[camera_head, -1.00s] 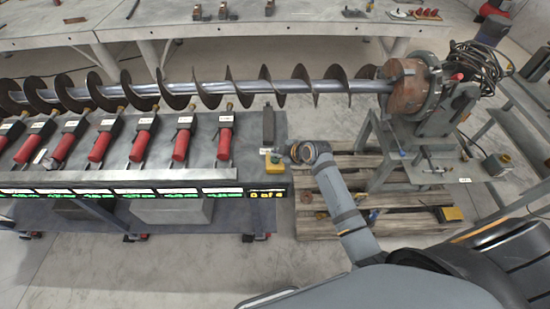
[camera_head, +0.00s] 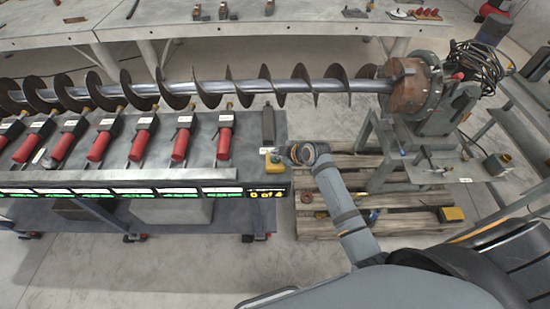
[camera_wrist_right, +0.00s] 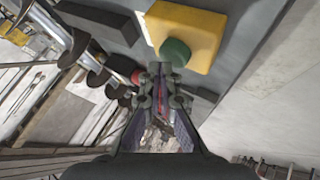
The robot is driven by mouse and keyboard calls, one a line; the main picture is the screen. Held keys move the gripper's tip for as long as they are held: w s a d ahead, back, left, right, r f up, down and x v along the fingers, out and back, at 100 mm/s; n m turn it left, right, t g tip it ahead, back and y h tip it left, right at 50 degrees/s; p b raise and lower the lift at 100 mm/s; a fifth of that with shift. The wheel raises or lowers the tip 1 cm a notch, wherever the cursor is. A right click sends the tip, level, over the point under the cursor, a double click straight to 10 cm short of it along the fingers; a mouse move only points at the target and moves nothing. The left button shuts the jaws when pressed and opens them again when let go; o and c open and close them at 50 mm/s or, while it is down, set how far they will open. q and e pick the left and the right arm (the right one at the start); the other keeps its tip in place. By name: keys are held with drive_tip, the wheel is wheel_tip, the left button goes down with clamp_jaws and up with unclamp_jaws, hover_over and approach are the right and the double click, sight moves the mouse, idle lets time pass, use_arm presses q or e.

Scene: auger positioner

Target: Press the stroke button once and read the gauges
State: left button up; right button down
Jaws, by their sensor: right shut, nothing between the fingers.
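The green stroke button (camera_wrist_right: 175,51) is round and sits on a yellow box (camera_wrist_right: 193,30), seen at the top of the right wrist view. In the head view the yellow box (camera_head: 272,167) is at the right front corner of the bench. My right gripper (camera_wrist_right: 160,72) is shut and empty, its tips just beside the button's lower edge; I cannot tell whether they touch. The gauges are a row of lit green displays (camera_head: 100,194) along the bench front; their digits are too small to read. A yellow display (camera_head: 266,195) at the row's right end appears to read "0 of 4". My left gripper is out of view.
A long auger (camera_head: 240,87) runs behind several red cylinders (camera_head: 181,144) on the bench. A dark block (camera_head: 268,125) stands behind the yellow box. A wooden pallet (camera_head: 320,220) and a motor stand (camera_head: 395,150) are to the right.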

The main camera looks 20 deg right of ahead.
drive_tip(key=shift+f+b, duration=0.4)
drive_tip(key=shift+f, duration=0.1)
idle(0.7)
drive_tip(key=shift+r, duration=0.15)
drive_tip(key=shift+r+p, duration=0.8)
drive_tip(key=shift+p, duration=0.1)
wheel_tip(320, 180, up, 5)
drive_tip(key=p, duration=0.4)
drive_tip(key=shift+r+p, duration=0.1)
drive_tip(key=shift+p, duration=0.25)
